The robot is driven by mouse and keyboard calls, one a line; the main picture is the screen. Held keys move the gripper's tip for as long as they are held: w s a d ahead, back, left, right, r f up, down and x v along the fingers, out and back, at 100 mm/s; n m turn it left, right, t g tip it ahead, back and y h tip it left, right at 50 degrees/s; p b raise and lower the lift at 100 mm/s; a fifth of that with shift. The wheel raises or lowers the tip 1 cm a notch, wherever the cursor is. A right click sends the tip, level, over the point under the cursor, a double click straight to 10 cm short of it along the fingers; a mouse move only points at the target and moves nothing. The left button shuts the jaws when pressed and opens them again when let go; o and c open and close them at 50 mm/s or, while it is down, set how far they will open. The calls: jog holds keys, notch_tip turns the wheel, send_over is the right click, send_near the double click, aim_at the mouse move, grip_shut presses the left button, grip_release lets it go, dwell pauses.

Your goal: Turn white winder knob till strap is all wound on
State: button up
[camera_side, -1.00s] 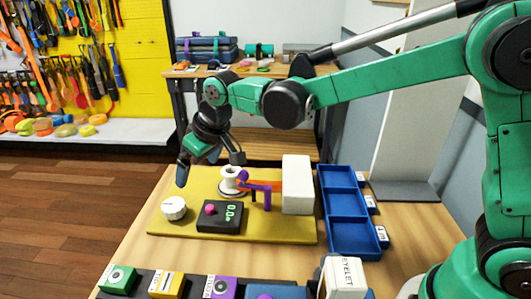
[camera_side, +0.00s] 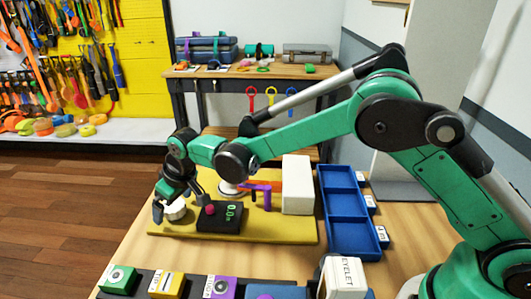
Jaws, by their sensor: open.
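The white winder knob (camera_side: 176,209) sits at the left front of the yellow board (camera_side: 270,232). My gripper (camera_side: 175,208) is open and low at the knob, with one finger to its left and the other to its right; I cannot tell whether they touch it. A purple guide (camera_side: 260,190) stands right of the spool, and the white box (camera_side: 297,184) is further right. A black counter (camera_side: 220,218) with a pink button has green digits that seem to read 0.0.
A blue tray (camera_side: 350,246) with empty compartments lies right of the board. A row of small labelled boxes, including a green one (camera_side: 118,279), lines the front edge. A white EYELET box (camera_side: 343,279) stands front right.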

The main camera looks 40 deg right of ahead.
jog(key=c, duration=1.3)
jog(key=shift+n, duration=0.5)
jog(key=n+y, duration=0.1)
jog(key=n, duration=0.2)
jog(key=shift+w+d+g, duration=0.1)
jog(key=shift+g, duration=0.3)
jog(key=n+g+y, duration=0.1)
jog(key=n, duration=0.3)
jog(key=n+g, duration=0.1)
jog(key=n, duration=0.1)
jog(key=n+g, duration=0.1)
jog(key=n, duration=0.2)
jog(key=shift+w+y, duration=0.15)
jog(key=shift+y, duration=0.25)
jog(key=shift+n+g, duration=0.9)
jog(key=shift+n, duration=1.3)
